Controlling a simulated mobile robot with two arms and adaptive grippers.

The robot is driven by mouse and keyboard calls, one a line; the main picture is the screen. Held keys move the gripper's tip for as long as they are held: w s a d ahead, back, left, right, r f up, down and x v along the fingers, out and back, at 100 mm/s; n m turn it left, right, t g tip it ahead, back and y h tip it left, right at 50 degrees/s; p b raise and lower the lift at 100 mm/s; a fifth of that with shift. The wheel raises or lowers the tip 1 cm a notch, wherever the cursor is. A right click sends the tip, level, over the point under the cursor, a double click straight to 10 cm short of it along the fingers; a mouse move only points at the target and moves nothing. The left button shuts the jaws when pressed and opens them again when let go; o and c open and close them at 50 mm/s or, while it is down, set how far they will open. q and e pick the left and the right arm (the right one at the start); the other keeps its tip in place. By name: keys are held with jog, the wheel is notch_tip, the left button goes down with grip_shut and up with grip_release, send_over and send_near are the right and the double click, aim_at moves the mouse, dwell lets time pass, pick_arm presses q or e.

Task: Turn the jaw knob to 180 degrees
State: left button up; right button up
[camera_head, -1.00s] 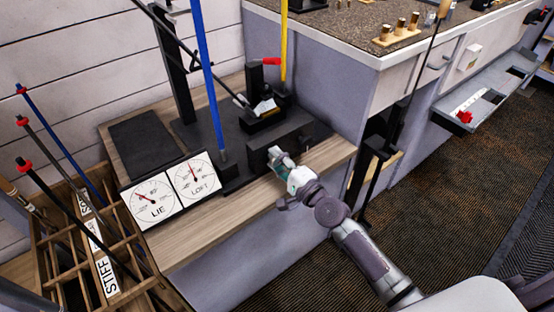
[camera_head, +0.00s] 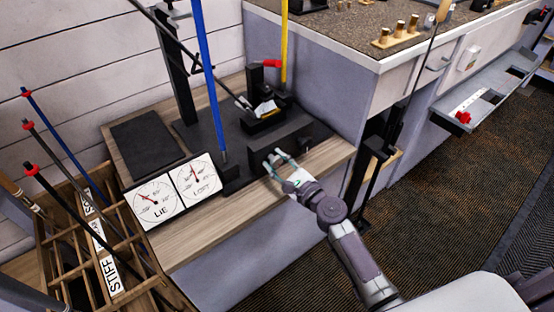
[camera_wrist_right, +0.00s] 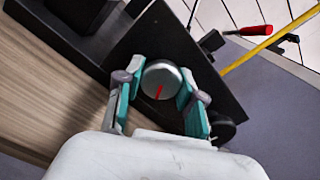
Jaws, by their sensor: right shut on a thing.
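The jaw knob (camera_wrist_right: 161,80) is a round silver knob with a red pointer line, on the dark front plate (camera_wrist_right: 205,75) of the bending machine. In the right wrist view the red line points down and slightly left. My right gripper (camera_wrist_right: 157,88) has its two teal-padded fingers around the knob, one on each side, shut on it. In the head view my right gripper (camera_head: 275,160) is at the front of the black machine block (camera_head: 292,132); the knob is hidden there. My left gripper is not in view.
The LIE and LOFT dials (camera_head: 176,190) stand left of the gripper on the wooden bench (camera_head: 225,222). A red-handled lever (camera_head: 271,63) is behind. A club rack (camera_head: 70,262) is at lower left.

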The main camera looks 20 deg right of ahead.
jog(key=m+p, duration=0.1)
jog(key=m, duration=0.2)
pick_arm(q)
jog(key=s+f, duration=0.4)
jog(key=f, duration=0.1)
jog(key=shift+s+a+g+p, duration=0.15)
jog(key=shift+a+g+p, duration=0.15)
jog(key=shift+p, duration=0.05)
pick_arm(e)
jog(key=shift+f+m, duration=0.1)
jog(key=shift+m, duration=0.8)
jog(key=o, duration=1.1)
jog(key=shift+o, duration=0.2)
jog(key=v, duration=1.2)
